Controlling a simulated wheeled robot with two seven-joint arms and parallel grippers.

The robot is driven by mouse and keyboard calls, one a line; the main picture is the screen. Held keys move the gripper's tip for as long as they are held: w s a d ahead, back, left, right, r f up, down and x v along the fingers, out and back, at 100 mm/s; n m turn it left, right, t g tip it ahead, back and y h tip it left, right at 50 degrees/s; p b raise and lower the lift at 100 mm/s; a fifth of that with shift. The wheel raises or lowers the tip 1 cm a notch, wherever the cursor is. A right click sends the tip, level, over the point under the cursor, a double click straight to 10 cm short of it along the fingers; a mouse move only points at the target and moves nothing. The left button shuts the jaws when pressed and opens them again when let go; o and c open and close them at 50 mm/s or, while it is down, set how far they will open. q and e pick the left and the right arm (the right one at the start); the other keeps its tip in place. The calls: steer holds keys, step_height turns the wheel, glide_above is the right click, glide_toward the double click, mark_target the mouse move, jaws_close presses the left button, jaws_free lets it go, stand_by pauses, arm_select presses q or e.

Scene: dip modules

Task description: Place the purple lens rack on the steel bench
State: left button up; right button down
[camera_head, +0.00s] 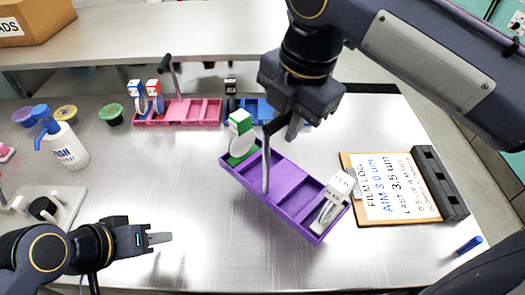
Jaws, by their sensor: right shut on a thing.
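The purple lens rack (288,180) is in the middle of the head view, turned at an angle over the steel bench (200,215). It carries a green-and-white module (240,132) in its upper left end and a white module (335,196) in its lower right end. My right gripper (278,122) is shut on the rack's dark upright handle (266,165), above the rack. I cannot tell how far the rack is off the bench. My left gripper (158,238) is apart from the rack, low at the left, and its finger gap is unclear.
A pink rack (180,112) and a partly hidden blue rack (262,108) stand behind. A clipboard (395,190) and dark block (440,183) lie right, with a blue marker (468,244). A white bottle (68,148) stands left. The bench front is clear.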

arm_select(q)
steer(key=shift+f, duration=0.25)
arm_select(e)
steer(key=a+f, duration=0.1)
steer(key=f, duration=0.1)
steer(key=a+f, duration=0.2)
steer(key=shift+w+a+f, duration=0.1)
steer(key=shift+w+a, duration=0.05)
steer(key=shift+w, duration=0.05)
arm_select(q)
steer(key=shift+f+b, duration=0.2)
steer(key=shift+b, duration=0.15)
arm_select(e)
steer(key=shift+a+f, duration=0.15)
steer(key=shift+f, duration=0.75)
steer(key=shift+a+f, duration=0.1)
steer(key=shift+f, duration=0.8)
steer(key=c, duration=1.4)
jaws_free()
steer(key=shift+f, duration=0.15)
